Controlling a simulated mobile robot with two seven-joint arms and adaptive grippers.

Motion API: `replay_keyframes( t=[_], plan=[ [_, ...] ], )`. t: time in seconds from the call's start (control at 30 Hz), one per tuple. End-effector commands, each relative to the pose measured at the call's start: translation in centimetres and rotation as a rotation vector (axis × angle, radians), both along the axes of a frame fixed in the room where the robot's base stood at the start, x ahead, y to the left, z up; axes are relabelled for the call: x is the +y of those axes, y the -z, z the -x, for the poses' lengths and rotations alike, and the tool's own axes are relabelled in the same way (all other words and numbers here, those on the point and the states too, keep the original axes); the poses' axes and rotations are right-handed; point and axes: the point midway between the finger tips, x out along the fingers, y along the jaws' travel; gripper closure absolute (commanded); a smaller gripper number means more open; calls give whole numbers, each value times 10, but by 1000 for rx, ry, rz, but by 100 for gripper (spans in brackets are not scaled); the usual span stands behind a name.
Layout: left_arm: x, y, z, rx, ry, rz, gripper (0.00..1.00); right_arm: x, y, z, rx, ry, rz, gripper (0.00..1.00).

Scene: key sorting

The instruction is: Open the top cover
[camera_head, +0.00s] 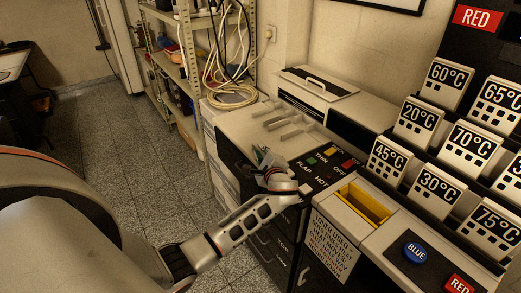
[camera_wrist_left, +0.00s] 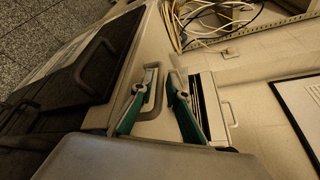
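The flat top of the light grey cabinet (camera_head: 250,122) carries a few raised grey bar handles (camera_head: 283,118). Behind it is a pale lid (camera_head: 316,92) with a dark slot and a loop handle (camera_head: 316,82); it lies flat. I cannot tell which one is the top cover. My left gripper (camera_head: 266,158) is over the front edge of the cabinet top. In the left wrist view its green-padded fingers (camera_wrist_left: 161,80) are apart, with a grey handle (camera_wrist_left: 153,98) showing between them; contact cannot be told. The pale lid's handle (camera_wrist_left: 228,113) is to their right. My right gripper is out of view.
Colored labelled buttons (camera_head: 325,165) and a yellow-lined bin (camera_head: 365,204) are right of the gripper. Racks of temperature-marked blocks (camera_head: 436,185) stand farther right. A cable-laden shelf (camera_head: 225,75) is behind. Open floor (camera_head: 110,140) is at left.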

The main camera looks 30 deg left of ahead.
Motion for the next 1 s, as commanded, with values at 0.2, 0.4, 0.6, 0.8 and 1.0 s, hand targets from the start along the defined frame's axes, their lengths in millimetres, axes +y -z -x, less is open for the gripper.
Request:
replay_keyframes(
  t=[0.2,0.4,0.6,0.8,1.0],
  plan=[
    [13,5,-12,0,1,2,85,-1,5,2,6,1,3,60],
    [14,5,-13,0,1,3,85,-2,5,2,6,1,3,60],
    [14,5,-13,0,1,3,100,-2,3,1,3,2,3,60],
    [14,5,-14,1,0,3,100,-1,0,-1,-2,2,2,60],
    [15,-2,-23,18,0,-6,100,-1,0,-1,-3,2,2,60]
  ],
)
